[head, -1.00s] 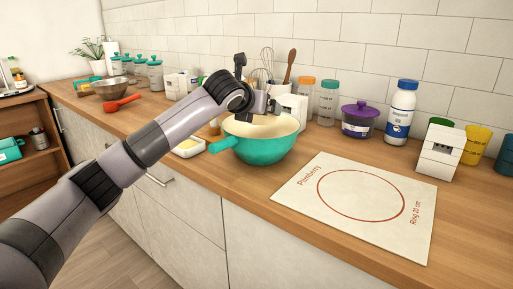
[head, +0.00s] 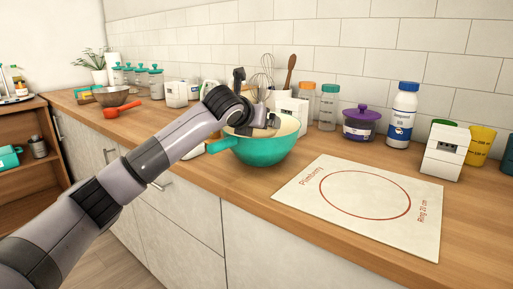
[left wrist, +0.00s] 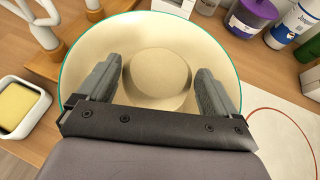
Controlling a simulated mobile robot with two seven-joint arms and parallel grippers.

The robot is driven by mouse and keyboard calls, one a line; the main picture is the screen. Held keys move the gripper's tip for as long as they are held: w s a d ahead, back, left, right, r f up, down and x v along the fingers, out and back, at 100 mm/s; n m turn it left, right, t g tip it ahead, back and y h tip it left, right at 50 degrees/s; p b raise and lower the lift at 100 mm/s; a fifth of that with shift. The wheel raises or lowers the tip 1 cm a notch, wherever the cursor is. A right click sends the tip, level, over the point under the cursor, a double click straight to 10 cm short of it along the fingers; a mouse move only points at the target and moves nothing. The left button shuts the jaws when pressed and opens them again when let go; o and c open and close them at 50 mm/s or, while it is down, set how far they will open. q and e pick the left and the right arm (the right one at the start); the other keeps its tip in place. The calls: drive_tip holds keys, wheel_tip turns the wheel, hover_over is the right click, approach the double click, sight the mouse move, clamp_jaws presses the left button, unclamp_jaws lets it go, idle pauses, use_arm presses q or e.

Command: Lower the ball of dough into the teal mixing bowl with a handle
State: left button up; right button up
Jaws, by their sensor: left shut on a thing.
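The teal mixing bowl (head: 264,153), cream inside with a handle at its left, stands on the wooden counter. In the left wrist view its cream inside (left wrist: 85,50) and thin teal rim surround the ball of dough (left wrist: 160,72), which is pale and round. My left gripper (left wrist: 159,76) has one finger on each side of the dough and is shut on it. In the head view the left gripper (head: 268,124) is down at the bowl's opening, and the dough cannot be made out there. Whether the dough touches the bowl's bottom is unclear. My right gripper is not in view.
A white mat (head: 362,205) with a red ring lies right of the bowl. Behind stand a utensil holder (head: 291,106), jars, a purple-lidded pot (head: 361,123) and a white bottle (head: 402,115). A white dish with a yellow block (left wrist: 18,105) is close on the left.

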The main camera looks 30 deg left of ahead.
sight(248, 145)
use_arm(q)
drive_tip(key=shift+d+f, duration=0.1)
drive_tip(key=shift+f, duration=0.85)
drive_tip(key=o, duration=0.9)
drive_tip(key=shift+w+r+b+v, duration=0.1)
drive_tip(key=shift+r+v, duration=0.15)
drive_tip(key=shift+v, duration=1.1)
drive_tip(key=shift+w+r+b+v, duration=0.15)
drive_tip(key=shift+r+v, duration=0.1)
drive_tip(key=shift+v, duration=1.05)
drive_tip(key=shift+w+r+b+v, duration=0.1)
drive_tip(key=shift+r+v, duration=0.15)
drive_tip(key=shift+v, duration=1.1)
